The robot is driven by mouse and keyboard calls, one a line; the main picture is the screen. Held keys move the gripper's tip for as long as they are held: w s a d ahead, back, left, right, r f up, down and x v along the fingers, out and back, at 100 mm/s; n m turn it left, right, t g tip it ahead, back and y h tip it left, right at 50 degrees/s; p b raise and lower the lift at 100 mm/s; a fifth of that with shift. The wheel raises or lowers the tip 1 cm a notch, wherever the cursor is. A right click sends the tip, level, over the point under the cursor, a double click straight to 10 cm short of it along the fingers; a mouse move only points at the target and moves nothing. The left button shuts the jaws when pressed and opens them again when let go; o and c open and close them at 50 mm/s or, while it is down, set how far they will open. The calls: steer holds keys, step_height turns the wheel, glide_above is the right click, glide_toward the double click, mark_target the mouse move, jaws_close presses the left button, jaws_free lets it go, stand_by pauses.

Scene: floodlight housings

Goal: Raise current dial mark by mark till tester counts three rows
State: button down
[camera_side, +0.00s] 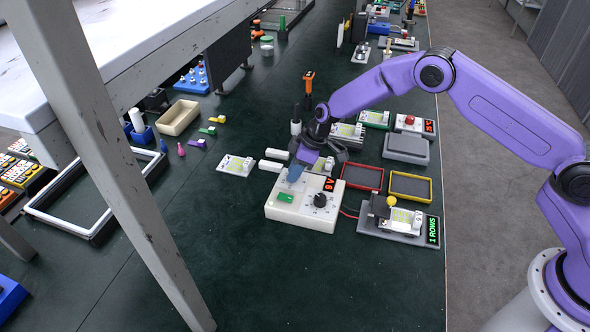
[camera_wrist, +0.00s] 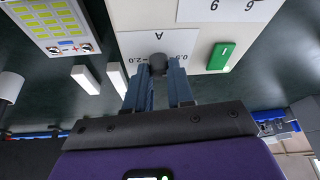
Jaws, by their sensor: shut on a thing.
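A white supply box (camera_side: 300,212) stands on the dark green bench with a red display reading 9V (camera_side: 320,200). In the wrist view, a dark dial (camera_wrist: 158,61) sits on a white plate (camera_wrist: 140,44) marked A, 0.5 and 2.0. My gripper (camera_wrist: 159,72) is shut on this dial, one finger each side; the dial's pointer is not clear. In the side view my gripper (camera_side: 296,173) hides it. A second black dial (camera_side: 320,227) is nearer the front of the box. The tester (camera_side: 400,226) at right carries a lamp panel and a green display reading 1 ROWS (camera_side: 433,230).
A green switch (camera_side: 286,197) is on the box; it also shows in the wrist view (camera_wrist: 221,57). White blocks (camera_side: 270,165) lie just behind. Red (camera_side: 362,177) and yellow (camera_side: 410,187) trays stand to the right. The bench in front is clear.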

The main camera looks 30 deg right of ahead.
steer(key=shift+s+m, duration=0.1)
steer(key=shift+m, duration=0.3)
steer(key=m, duration=0.1)
steer(key=m+t+h, duration=0.1)
steer(key=m, duration=0.3)
steer(key=shift+s+a+t+h, duration=0.15)
steer(key=shift+a+t+h, duration=0.15)
steer(key=shift+h, duration=0.1)
steer(key=shift+m+t+h, duration=0.3)
steer(key=shift+m+h, duration=0.6)
steer(key=shift+m, duration=2.2)
steer(key=c, duration=1)
jaws_free()
